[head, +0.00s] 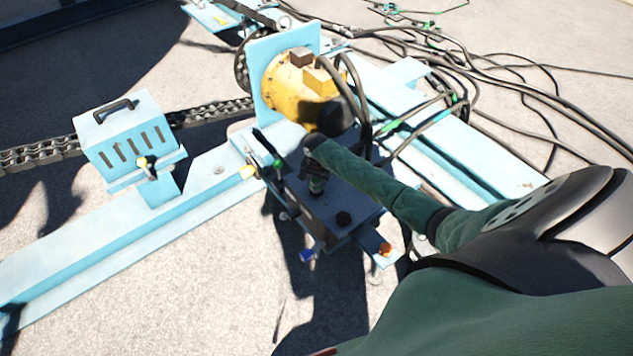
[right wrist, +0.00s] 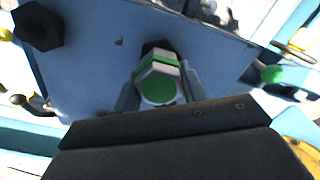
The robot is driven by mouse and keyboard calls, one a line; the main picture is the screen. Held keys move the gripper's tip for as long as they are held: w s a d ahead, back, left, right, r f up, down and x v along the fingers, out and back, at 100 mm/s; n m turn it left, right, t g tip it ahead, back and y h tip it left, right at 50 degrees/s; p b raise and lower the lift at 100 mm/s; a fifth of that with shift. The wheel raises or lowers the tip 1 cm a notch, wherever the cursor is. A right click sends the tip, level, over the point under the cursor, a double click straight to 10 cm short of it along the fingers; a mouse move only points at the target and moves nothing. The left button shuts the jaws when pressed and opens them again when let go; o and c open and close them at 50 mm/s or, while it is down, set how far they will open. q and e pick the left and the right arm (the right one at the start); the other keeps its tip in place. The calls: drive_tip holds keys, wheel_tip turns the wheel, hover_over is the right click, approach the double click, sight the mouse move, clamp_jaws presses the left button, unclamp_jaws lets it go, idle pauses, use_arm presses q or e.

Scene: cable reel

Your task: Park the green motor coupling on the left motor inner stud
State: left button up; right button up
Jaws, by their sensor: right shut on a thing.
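The green motor coupling (right wrist: 160,84) has a green round end and a pale hexagonal body with a green band. My right gripper (right wrist: 161,90) is shut on it, one grey finger on each side. In the head view my right gripper (head: 316,178) is over the blue motor plate (head: 325,212), in the shade, and mostly hides the coupling. A dark shape (right wrist: 158,47) shows right behind the coupling on the plate; I cannot tell whether the coupling touches it. A black hexagonal stud or cap (head: 343,218) stands free on the plate, also in the right wrist view (right wrist: 38,27). My left gripper is not in view.
A yellow motor (head: 292,90) with black hoses stands just behind the plate. A green-tipped lever (right wrist: 271,74) is right of the coupling in the wrist view. Blue (head: 307,256) and orange (head: 385,249) fittings stick out at the plate's near edge. Hoses (head: 480,80) lie at the upper right.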

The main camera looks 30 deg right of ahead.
drive_tip(key=shift+f, duration=0.25)
drive_tip(key=o, duration=1.2)
drive_tip(key=shift+r+b, duration=0.6)
drive_tip(key=shift+r, duration=3.3)
